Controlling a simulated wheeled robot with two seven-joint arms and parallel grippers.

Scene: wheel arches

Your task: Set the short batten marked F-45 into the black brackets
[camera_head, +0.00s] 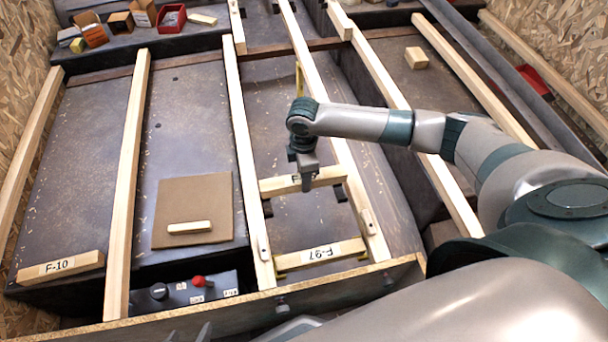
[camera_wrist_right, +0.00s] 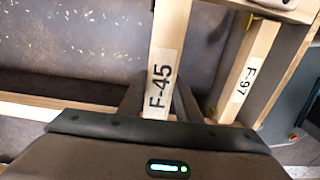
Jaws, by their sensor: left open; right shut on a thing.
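The short batten marked F-45 (camera_head: 327,178) is pale wood and spans crosswise between two long rails. My right gripper (camera_head: 306,180) is shut on it from above. The right wrist view shows its F-45 label (camera_wrist_right: 161,88) between the fingers (camera_wrist_right: 160,105). Black brackets (camera_head: 267,208) (camera_head: 340,193) show on the facing sides of the rails, just below the batten in the picture. I cannot tell whether the batten touches them. My left gripper (camera_head: 188,332) is open and empty at the bottom edge, only its fingertips showing.
A batten marked F-97 (camera_head: 320,254) lies between the same rails, nearer me, by yellow brackets (camera_head: 280,274). A batten marked F-10 (camera_head: 60,267) lies at left. A brown board (camera_head: 195,200) bears a small wood piece. A control box (camera_head: 190,291) has a red knob. Boxes stand at the back left.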

